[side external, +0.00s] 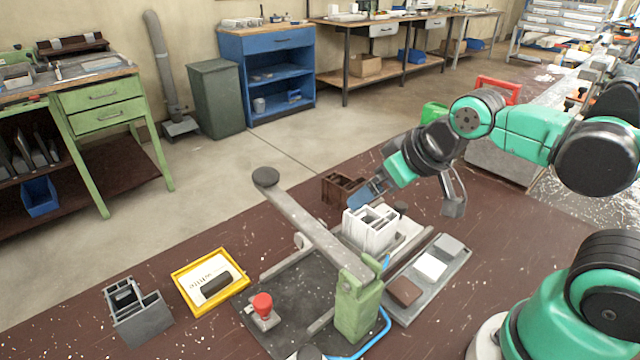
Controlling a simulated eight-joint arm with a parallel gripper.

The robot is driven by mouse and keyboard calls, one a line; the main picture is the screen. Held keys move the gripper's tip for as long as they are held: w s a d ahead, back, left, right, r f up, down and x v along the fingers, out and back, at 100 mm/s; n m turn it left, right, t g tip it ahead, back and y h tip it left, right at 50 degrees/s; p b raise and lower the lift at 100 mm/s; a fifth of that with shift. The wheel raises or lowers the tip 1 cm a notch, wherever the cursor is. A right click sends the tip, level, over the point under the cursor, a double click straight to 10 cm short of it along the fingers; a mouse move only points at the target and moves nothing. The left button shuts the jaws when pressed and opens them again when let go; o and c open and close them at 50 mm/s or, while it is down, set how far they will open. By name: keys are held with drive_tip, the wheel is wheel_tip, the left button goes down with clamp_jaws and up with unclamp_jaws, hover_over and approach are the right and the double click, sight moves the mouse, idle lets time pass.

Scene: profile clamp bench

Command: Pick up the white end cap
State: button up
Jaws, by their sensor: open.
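The white end cap (430,266) is a small flat block. It lies on a long grey tray (400,319) between a brown cap (404,292) and a grey cap (448,245). My gripper (407,205) is open, with its two fingers wide apart. It hangs above and behind the tray, up and to the left of the white cap, apart from it. No object shows held between the fingers. A white profile (370,229) stands upright in the clamp fixture beside the tray, close to the left finger.
The fixture has a long lever (312,225) and a green post (357,308), left of the tray. A red knob (263,305), a yellow-framed tray (183,275) and a grey profile (140,318) are at left. A brown profile (341,189) stands behind. The bench right of the tray is clear.

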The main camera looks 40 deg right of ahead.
drive_tip(key=c, duration=0.4)
drive_tip(key=s+d+f+g, duration=0.2)
drive_tip(key=d+f+g, duration=0.1)
drive_tip(key=shift+s+f+h, duration=0.3)
drive_tip(key=g, duration=0.4)
hover_over(430, 265)
wheel_tip(430, 265, down, 4)
drive_tip(key=shift+r, duration=0.2)
drive_tip(key=shift+f, duration=2.6)
